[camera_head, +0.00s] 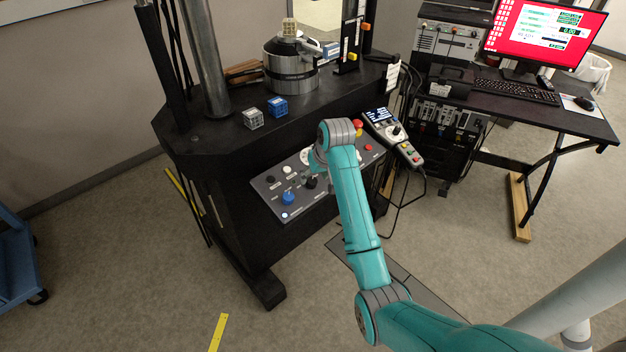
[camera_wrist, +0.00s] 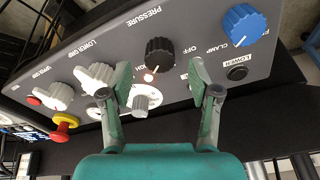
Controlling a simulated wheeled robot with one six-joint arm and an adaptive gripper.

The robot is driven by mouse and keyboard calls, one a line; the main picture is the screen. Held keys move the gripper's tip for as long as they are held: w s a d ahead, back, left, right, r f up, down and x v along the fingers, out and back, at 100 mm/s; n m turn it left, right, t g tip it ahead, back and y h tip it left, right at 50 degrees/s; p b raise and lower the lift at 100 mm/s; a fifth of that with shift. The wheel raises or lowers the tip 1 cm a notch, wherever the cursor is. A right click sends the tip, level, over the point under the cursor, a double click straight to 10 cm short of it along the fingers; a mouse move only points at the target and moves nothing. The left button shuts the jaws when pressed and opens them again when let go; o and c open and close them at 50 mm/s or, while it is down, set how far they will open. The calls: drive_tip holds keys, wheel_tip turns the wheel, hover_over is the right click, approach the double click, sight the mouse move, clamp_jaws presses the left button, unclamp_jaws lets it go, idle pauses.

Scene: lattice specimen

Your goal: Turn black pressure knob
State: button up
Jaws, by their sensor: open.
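The black pressure knob (camera_wrist: 160,52) is on the grey control panel (camera_wrist: 205,40), under the label PRESSURE and beside the word OFF. In the head view the black knob (camera_head: 310,182) shows just below the end of my arm. My gripper (camera_wrist: 160,72) is open and empty. In the wrist view its two fingertips appear on either side of and below the knob, with a gap to it. I cannot tell how far they are from the panel. In the head view my wrist hides much of the gripper and part of the panel.
A blue knob (camera_wrist: 243,24) and a black button (camera_wrist: 237,73) are to the right. White knobs (camera_wrist: 95,78) and a red-and-yellow stop button (camera_wrist: 65,125) are to the left. A small grey knob (camera_wrist: 141,100) sits between my fingers. A handheld controller (camera_head: 393,135) hangs beside the panel.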

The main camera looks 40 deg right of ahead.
drive_tip(key=v, duration=0.8)
drive_tip(key=shift+s+r, duration=0.15)
drive_tip(key=shift+r, duration=0.15)
drive_tip(key=shift+f, duration=0.1)
drive_tip(key=s+a+f+t, duration=0.1)
drive_tip(key=s+a+f, duration=0.25)
drive_tip(key=f, duration=0.35)
drive_tip(key=s+a+f+t, duration=0.1)
drive_tip(key=s+a+f, duration=0.1)
drive_tip(key=a+f, duration=0.4)
drive_tip(key=s+a+f+n+t+h, duration=0.1)
drive_tip(key=s+a+f, duration=0.3)
drive_tip(key=s, duration=0.2)
drive_tip(key=s+a+f+t, duration=0.1)
drive_tip(key=s+a+f, duration=0.3)
drive_tip(key=s, duration=0.2)
drive_tip(key=s+a+r+n+t, duration=0.1)
drive_tip(key=s+a+r+t, duration=0.15)
drive_tip(key=s, duration=0.45)
drive_tip(key=s+a+r+t, duration=0.1)
drive_tip(key=s+a, duration=0.2)
drive_tip(key=s, duration=0.4)
drive_tip(key=s+a+r+n+t+y, duration=0.1)
drive_tip(key=s+a+r+n+t, duration=0.1)
drive_tip(key=s+r, duration=1.1)
drive_tip(key=shift+s+a+r+t, duration=0.25)
drive_tip(key=shift+s+a+t, duration=0.2)
drive_tip(key=shift+a, duration=0.1)
